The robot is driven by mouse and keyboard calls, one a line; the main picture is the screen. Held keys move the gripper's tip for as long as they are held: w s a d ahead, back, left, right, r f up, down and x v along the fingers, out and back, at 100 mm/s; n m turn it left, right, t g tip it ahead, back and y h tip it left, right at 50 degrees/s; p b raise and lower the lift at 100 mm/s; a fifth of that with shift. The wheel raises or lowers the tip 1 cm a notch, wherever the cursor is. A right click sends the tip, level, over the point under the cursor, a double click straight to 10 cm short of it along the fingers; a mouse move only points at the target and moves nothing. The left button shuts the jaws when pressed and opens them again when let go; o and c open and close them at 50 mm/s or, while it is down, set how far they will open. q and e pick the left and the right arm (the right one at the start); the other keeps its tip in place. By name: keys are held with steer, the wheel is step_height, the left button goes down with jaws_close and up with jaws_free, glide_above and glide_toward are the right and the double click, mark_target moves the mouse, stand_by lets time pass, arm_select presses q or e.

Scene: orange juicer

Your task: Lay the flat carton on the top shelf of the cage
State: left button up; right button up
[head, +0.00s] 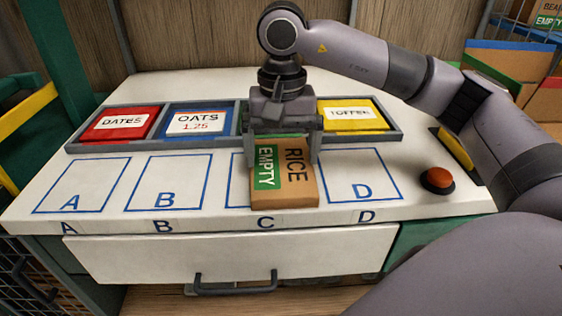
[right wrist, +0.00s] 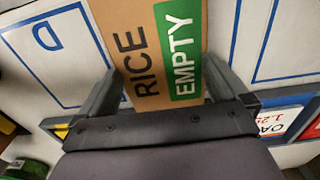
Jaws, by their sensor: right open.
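The brown carton (head: 295,178), marked RICE with a green EMPTY label, lies on square C near the table's front edge. My right gripper (head: 281,150) is above its far end, pointing down, with a finger on each side. In the right wrist view the carton (right wrist: 150,45) lies between the open fingers (right wrist: 162,80); I cannot tell whether either finger touches it. Wire mesh (head: 25,285) shows at the lower left, and a wire rack (head: 488,25) with cartons stands at the upper right; I cannot tell which is the cage. My left gripper is out of view.
A grey tray (head: 70,148) behind the squares has coloured bins labelled DATES, OATS and TOFFEE. Squares A (head: 82,186), B (head: 165,185) and D (head: 362,178) are bare. A red button (head: 437,178) is at the right. A drawer (head: 230,255) is below the front edge.

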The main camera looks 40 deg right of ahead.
steer(key=shift+f, duration=0.85)
steer(key=c, duration=0.8)
steer(key=shift+r, duration=0.15)
